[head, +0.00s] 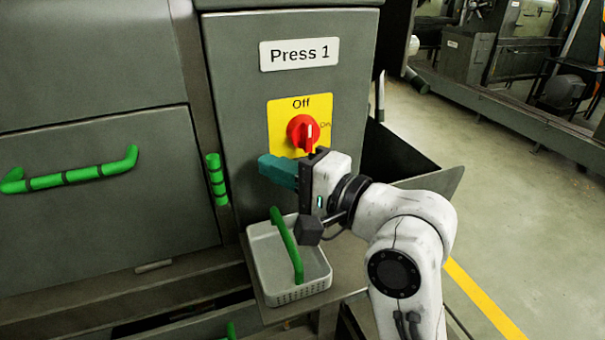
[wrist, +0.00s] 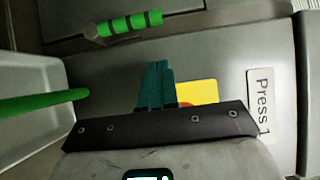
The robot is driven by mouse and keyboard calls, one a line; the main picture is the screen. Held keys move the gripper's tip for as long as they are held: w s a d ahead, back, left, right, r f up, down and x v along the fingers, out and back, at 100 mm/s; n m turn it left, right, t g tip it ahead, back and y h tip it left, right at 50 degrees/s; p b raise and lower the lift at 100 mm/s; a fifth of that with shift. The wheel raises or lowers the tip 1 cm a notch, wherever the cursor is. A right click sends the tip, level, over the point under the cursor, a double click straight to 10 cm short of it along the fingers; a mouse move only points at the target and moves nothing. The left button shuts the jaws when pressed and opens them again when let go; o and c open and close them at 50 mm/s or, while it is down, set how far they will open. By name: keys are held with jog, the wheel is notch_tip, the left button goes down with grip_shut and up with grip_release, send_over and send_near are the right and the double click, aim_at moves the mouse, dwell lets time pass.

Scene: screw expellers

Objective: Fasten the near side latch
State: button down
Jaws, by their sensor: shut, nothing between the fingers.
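The side latch appears to be the short green banded handle (head: 217,180), upright on the machine's edge left of the Press 1 panel. It also shows at the top of the wrist view (wrist: 130,23). My gripper (head: 264,165) has teal fingers, shut and empty, in front of the panel below the switch. The fingers point left towards the latch, with a gap between them. In the wrist view the shut fingers (wrist: 157,70) stand below the latch and apart from it. Whether the latch is fastened I cannot tell.
A red rotary switch (head: 303,131) on a yellow plate is just above my gripper. A grey basket (head: 262,290) with a green handle (head: 286,240) stands on a shelf below. A door with a long green handle (head: 75,174) is at left. Open floor (head: 480,200) is at right.

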aim_at(217, 178)
jog(key=shift+w+a+p, duration=0.2)
jog(key=shift+a, duration=1.15)
jog(key=shift+w+a+p, duration=0.2)
jog(key=shift+a, duration=1.15)
jog(key=shift+r, duration=0.1)
